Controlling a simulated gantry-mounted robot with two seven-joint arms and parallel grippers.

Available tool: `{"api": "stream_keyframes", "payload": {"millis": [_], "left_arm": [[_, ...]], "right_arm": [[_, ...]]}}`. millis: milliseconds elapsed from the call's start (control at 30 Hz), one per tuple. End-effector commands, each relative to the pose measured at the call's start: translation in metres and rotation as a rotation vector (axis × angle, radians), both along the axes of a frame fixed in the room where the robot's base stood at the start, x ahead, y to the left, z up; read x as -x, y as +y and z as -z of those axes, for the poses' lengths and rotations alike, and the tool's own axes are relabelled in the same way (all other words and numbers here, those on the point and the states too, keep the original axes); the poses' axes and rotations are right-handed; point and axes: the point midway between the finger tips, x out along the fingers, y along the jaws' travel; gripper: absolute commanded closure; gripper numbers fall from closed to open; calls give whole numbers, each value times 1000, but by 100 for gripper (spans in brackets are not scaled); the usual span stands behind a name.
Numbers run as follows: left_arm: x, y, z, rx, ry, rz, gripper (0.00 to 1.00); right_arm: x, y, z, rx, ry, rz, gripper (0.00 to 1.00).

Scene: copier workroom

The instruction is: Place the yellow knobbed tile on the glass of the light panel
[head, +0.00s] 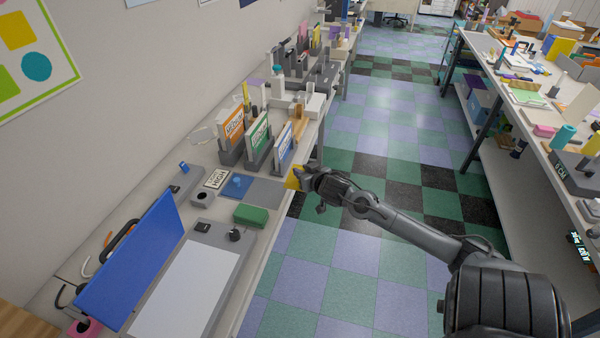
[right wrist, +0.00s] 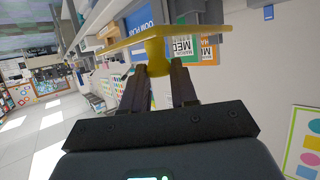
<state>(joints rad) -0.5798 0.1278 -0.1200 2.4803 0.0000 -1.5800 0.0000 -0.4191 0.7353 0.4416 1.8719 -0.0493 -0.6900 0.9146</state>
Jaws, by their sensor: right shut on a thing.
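The yellow knobbed tile (head: 292,179) is held in my right gripper (head: 304,177), at the front edge of the left bench in the head view. In the right wrist view the fingers (right wrist: 158,76) are shut on the knob under the yellow plate (right wrist: 190,32). The light panel (head: 214,234) is a grey box on the near part of the bench, with a white glass (head: 187,292) on top. The tile is apart from the glass, farther along the bench. My left gripper is not in view.
A blue upright board (head: 142,258) stands left of the glass. A green block (head: 251,214) lies between the panel and my right gripper. The white glass looks bare.

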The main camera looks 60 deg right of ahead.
Motion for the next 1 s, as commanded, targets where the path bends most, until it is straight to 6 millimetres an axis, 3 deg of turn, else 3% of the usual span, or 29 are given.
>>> {"api": "stream_keyframes", "payload": {"millis": [133,167,333,633,767,867,1000], "left_arm": [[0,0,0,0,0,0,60],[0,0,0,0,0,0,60],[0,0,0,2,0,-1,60],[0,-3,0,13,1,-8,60],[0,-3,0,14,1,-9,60],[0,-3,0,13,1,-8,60],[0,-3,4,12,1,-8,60]], "right_arm": [[0,0,0,1,-1,0,100],[0,0,0,1,-1,0,75],[0,0,0,1,-1,0,100],[0,2,2,1,0,4,100],[-5,25,1,0,0,-36,100],[-12,55,1,1,-2,-94,100],[-24,116,-2,0,-4,-214,100]]}}
